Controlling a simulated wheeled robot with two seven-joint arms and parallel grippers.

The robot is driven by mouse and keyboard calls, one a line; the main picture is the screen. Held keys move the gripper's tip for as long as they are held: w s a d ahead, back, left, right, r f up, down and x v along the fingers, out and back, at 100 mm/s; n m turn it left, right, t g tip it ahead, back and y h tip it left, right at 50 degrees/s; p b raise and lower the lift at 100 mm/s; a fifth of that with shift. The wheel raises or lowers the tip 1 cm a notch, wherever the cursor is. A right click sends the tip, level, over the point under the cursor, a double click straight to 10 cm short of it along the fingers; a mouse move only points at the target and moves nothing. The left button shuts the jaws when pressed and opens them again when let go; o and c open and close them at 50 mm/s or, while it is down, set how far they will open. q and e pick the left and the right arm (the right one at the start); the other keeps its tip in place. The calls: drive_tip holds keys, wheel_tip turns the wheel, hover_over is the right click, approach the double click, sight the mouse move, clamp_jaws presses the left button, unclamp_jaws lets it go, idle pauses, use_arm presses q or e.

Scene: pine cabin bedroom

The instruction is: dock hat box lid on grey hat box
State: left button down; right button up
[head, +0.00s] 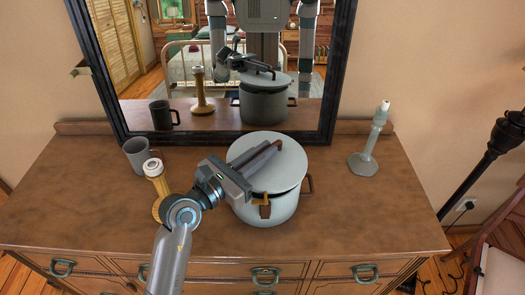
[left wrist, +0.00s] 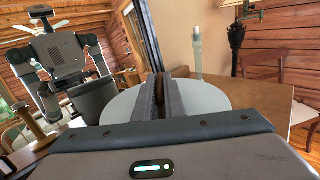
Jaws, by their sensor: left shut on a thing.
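The grey hat box (head: 267,212) stands on the wooden dresser, with brown handles at its sides. The hat box lid (head: 285,177), a pale grey disc, is over the box's mouth and hides the inside. It also shows in the left wrist view (left wrist: 209,98). My left gripper (head: 268,152) reaches over the lid from the left and is shut on its brown handle, which the fingers mostly hide. My right gripper is not in view.
On the dresser (head: 345,220), a grey mug (head: 137,155) and a wooden candlestick (head: 156,178) stand left of the box. A grey-green candlestick (head: 369,145) stands at right. A dark-framed mirror (head: 335,70) rises behind. The dresser's right front is clear.

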use_arm(q)
drive_tip(key=shift+f+b, duration=0.3)
drive_tip(key=shift+f, duration=0.1)
drive_tip(key=shift+f+b, duration=0.5)
drive_tip(key=shift+f, duration=0.3)
idle(0.5)
idle(0.5)
drive_tip(key=shift+r+p, duration=0.2)
drive_tip(key=shift+p, duration=0.15)
drive_tip(key=shift+r, duration=0.15)
drive_tip(key=shift+r+p, duration=0.2)
drive_tip(key=shift+p, duration=0.1)
drive_tip(key=shift+r, duration=0.25)
drive_tip(key=shift+s+a+r+p, duration=0.1)
drive_tip(key=shift+a+p, duration=0.1)
drive_tip(key=shift+p, duration=0.2)
